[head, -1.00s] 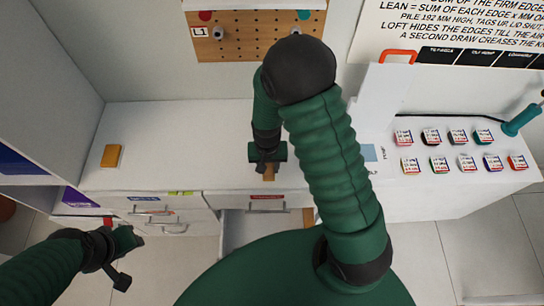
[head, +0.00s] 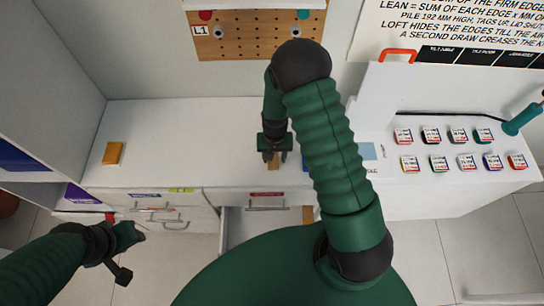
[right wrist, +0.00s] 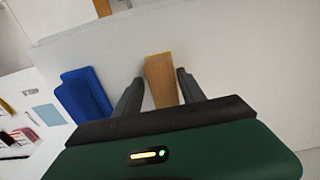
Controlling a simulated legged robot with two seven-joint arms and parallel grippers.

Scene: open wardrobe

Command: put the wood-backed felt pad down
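The wood-backed felt pad (head: 274,166) lies on the white counter near its front edge, wood side showing. In the right wrist view the pad (right wrist: 161,80) lies between my right gripper's fingers, with a gap on each side. My right gripper (head: 275,156) is open just behind and above the pad; its fingers (right wrist: 160,88) also show in the wrist view. The pad's felt side is hidden. My left gripper (head: 138,232) hangs in front of the drawers at the lower left, away from the pad; its opening is unclear.
Blue pads (right wrist: 84,94) lie beside the wooden pad, mostly hidden by my arm in the head view. An orange-yellow block (head: 112,153) sits at the counter's left. A drawer (head: 262,222) stands open below. Several labelled small items (head: 466,162) are at right. The counter's left middle is clear.

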